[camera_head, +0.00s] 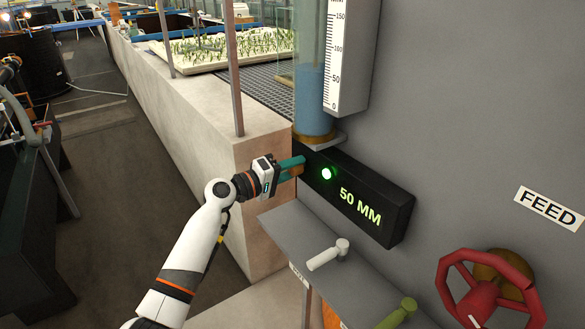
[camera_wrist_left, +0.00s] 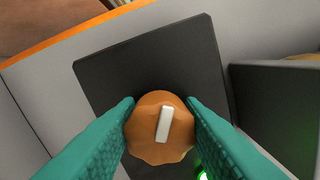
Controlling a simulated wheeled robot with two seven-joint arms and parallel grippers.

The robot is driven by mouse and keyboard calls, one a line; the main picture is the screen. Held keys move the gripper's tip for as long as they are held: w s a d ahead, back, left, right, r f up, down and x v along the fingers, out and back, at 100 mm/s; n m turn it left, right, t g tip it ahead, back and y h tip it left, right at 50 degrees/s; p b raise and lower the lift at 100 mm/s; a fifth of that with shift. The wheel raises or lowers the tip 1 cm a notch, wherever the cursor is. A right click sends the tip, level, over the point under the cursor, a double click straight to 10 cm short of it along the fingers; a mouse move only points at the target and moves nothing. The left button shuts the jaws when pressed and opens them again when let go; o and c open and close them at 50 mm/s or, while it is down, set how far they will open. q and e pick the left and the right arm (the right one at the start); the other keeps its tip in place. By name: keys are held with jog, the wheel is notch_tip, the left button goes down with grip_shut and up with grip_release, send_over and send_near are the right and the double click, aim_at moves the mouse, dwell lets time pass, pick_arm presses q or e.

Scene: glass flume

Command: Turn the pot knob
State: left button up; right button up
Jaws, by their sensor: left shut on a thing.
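The pot knob (camera_wrist_left: 155,146) is an orange-brown, scalloped knob with a white pointer bar on its face, set on a dark panel (camera_wrist_left: 110,70). In the left wrist view the bar is nearly upright, leaning slightly right at its top. My left gripper (camera_wrist_left: 160,118) has its green fingers on either side of the knob and is shut on it. In the head view my left gripper (camera_head: 293,167) reaches the left end of the black box (camera_head: 398,222), and the knob is mostly hidden there. A green lamp (camera_head: 326,174) glows beside it, next to the lit text "50 MM". My right gripper is not in view.
A tube of blue water (camera_head: 311,95) with a white scale (camera_head: 345,55) stands above the box. Below are a grey shelf (camera_head: 290,232) with a white lever (camera_head: 328,254) and a green lever (camera_head: 398,314). A red handwheel (camera_head: 482,300) is at the lower right.

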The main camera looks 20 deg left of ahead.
pick_arm(q)
jog(key=o, duration=1)
jog(key=b+v, duration=0.3)
jog(key=v, duration=0.9)
jog(key=shift+a, duration=0.1)
jog(key=shift+f, duration=0.1)
